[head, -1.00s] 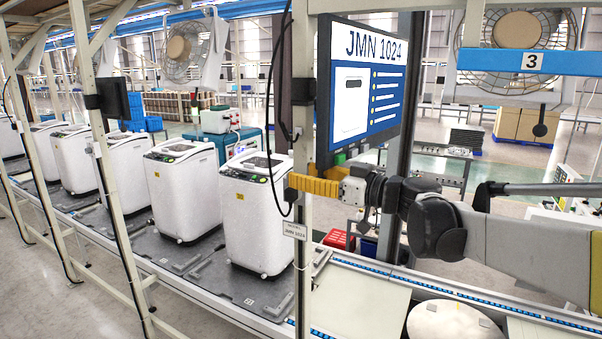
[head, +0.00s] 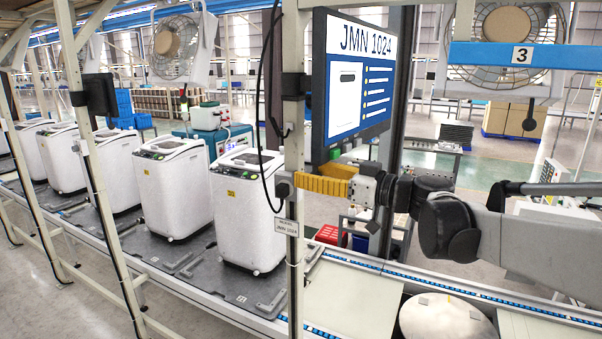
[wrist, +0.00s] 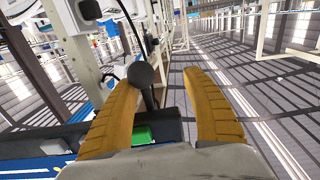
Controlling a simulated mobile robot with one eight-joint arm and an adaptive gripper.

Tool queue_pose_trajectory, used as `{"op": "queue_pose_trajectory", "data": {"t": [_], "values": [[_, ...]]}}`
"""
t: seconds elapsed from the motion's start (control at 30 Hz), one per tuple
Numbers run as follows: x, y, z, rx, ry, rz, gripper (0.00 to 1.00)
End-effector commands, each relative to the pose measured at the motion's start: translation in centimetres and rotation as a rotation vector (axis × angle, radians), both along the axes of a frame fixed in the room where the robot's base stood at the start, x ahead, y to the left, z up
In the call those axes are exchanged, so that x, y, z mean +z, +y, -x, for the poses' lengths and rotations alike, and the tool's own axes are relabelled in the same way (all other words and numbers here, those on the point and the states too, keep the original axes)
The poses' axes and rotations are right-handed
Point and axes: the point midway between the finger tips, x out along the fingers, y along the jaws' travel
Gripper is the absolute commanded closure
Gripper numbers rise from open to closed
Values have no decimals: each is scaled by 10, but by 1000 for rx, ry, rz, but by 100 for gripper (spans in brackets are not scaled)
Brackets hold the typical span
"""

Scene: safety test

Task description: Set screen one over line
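The screen (head: 378,58) hangs on a post (head: 293,110) above the line (head: 360,262) in the head view. It reads "JMN 1024" over a washer drawing. My gripper (head: 297,183) has yellow fingers and points left just below the screen's lower edge. In the wrist view my gripper (wrist: 157,80) is open, its fingers well apart. A black ball knob (wrist: 145,75) on a stem shows between them, close to the left finger; whether they touch is unclear. A green button (wrist: 142,135) sits beneath the knob.
Several white washers (head: 172,187) stand on the line at left. A fan (head: 505,45) and a blue beam numbered 3 (head: 570,57) are at upper right. A red crate (head: 328,235) stands behind the line.

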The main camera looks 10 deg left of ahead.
Motion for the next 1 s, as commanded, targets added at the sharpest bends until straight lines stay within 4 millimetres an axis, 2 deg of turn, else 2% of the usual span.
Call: {"op": "queue_pose_trajectory", "data": {"t": [1.0], "values": [[0,-74,26,0,0,0,52]]}}
